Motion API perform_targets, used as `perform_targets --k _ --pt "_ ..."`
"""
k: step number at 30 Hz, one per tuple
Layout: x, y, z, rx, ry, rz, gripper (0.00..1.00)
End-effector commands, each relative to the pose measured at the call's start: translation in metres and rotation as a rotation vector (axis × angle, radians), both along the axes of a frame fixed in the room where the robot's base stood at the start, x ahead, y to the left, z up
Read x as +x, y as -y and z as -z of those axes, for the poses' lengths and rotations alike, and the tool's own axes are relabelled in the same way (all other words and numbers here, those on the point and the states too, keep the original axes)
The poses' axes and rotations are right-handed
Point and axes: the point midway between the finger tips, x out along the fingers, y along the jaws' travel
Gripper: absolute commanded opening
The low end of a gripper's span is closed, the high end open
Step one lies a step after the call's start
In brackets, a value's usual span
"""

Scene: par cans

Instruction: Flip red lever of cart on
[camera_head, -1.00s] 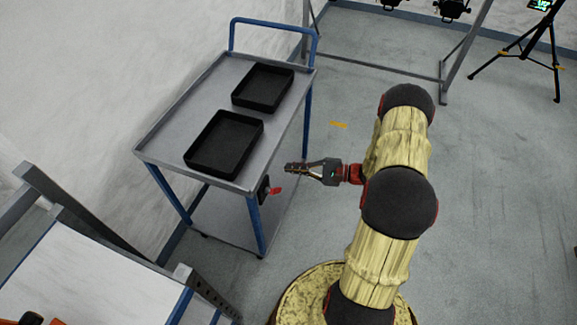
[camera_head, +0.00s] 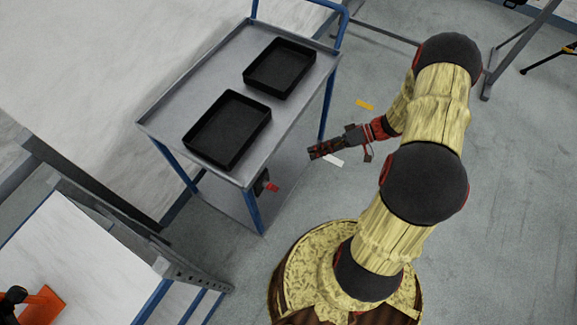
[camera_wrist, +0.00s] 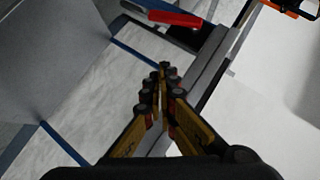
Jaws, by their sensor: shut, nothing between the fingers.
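The red lever (camera_head: 271,187) sits on a dark box (camera_head: 261,182) at the near right leg of the cart (camera_head: 158,122), below its top. In the wrist view the red lever (camera_wrist: 174,18) shows large near the top edge, ahead of the fingertips and slightly right of them. My gripper (camera_head: 312,154) is shut and empty, to the right of the cart and apart from the lever. In the wrist view my gripper (camera_wrist: 164,68) has its fingertips together, with nothing between them.
Two black trays, a far one (camera_head: 279,67) and a near one (camera_head: 228,129), lie on the cart. A grey-framed table (camera_head: 60,240) stands at lower left with an orange item (camera_head: 42,305).

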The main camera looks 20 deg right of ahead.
Motion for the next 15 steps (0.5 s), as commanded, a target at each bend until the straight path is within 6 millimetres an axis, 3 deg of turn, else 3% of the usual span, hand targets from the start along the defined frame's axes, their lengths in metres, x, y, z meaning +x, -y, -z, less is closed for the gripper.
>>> perform_targets --k 7,15 --pt "0.003 -0.01 0.006 -0.012 0.038 -0.019 0.0" --pt "0.015 -0.053 0.029 -0.01 0.036 -0.021 0.0"
